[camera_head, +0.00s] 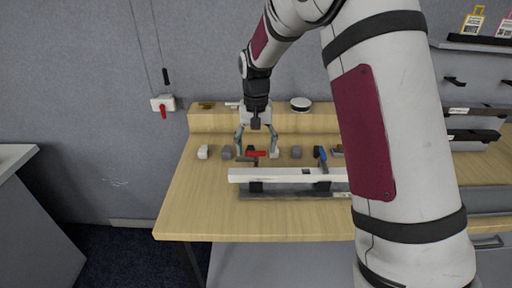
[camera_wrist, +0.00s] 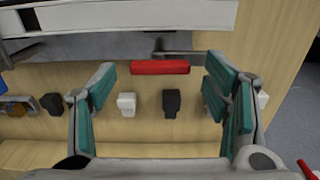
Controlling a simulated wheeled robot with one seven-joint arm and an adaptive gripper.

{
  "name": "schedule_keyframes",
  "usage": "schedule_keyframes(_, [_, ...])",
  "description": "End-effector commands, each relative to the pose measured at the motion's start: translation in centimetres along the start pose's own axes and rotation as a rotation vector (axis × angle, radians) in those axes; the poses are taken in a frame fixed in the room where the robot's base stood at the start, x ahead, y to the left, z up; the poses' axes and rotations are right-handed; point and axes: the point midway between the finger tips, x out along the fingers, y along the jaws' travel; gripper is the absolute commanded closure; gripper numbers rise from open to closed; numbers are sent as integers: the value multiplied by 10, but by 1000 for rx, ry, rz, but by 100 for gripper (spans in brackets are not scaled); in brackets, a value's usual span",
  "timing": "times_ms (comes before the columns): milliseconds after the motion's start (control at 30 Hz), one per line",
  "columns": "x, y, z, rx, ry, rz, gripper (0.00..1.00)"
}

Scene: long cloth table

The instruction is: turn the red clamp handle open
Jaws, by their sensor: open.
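The red clamp handle (camera_head: 259,154) lies level just behind the white bar (camera_head: 285,176) on the wooden table. In the wrist view the red handle (camera_wrist: 160,67) lies crosswise between the fingertips, its length running from one finger toward the other. A dark metal arm (camera_wrist: 178,54) shows beside it. My gripper (camera_head: 257,151) points down over the handle with its fingers spread wide. In the wrist view my gripper (camera_wrist: 159,74) has a gap between each finger and the handle's ends. Whether the fingertips are level with the handle in height I cannot tell.
Several small white and grey blocks stand in a row behind the bar, one white block (camera_head: 203,152) at the left. A blue handle (camera_head: 321,154) stands at the bar's right. A wall box (camera_head: 163,105) has a red lever. Bare tabletop (camera_head: 200,210) lies front left.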

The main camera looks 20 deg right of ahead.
Motion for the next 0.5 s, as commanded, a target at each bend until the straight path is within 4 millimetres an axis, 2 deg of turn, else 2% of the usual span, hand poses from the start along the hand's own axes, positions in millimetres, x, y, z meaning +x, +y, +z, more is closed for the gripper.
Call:
schedule_keyframes(400, [-80, 0, -1, 0, 5, -2, 30])
schedule_keyframes(500, [-95, 0, -1, 1, 4, -1, 30])
